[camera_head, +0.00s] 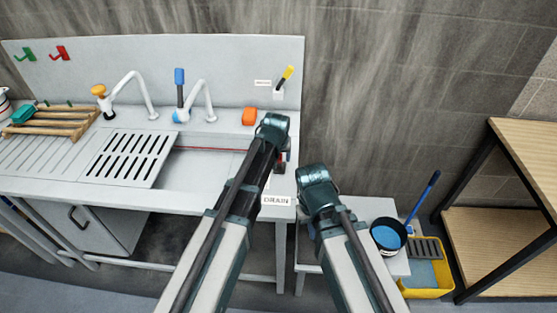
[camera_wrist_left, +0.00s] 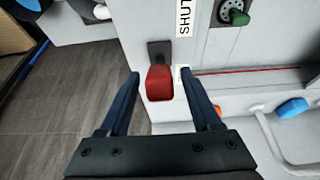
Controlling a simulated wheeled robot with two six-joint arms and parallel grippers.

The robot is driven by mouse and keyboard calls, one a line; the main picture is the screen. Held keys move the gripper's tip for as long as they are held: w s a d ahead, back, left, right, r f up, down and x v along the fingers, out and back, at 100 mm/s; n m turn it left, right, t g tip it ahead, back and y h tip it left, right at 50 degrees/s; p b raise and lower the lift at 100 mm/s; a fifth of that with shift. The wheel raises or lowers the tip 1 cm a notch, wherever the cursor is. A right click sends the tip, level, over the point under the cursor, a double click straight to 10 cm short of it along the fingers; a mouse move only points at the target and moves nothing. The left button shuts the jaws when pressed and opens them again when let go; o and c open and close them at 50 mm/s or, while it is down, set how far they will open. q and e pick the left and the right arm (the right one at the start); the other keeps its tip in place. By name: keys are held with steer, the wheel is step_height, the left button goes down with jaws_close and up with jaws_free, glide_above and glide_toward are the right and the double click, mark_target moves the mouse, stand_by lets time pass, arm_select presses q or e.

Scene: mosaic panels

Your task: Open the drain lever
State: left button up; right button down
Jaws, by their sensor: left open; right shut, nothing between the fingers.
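The drain lever has a red handle (camera_wrist_left: 160,83) on a dark bracket, fixed to the pale sink unit beside a label reading SHUT (camera_wrist_left: 184,18). My left gripper (camera_wrist_left: 160,76) is open, with one finger on each side of the red handle in the left wrist view. I see no finger touching it, and cannot tell the depth between them. In the head view, my left arm largely covers the lever's area, above the DRAIN label (camera_head: 276,200). My right gripper (camera_head: 315,185) is right of the sink; its fingers are mostly hidden.
A low white table (camera_head: 372,208) with a dark pan (camera_head: 388,235) stands right.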

arm_select(q)
jaws_close()
stand_by(1.4)
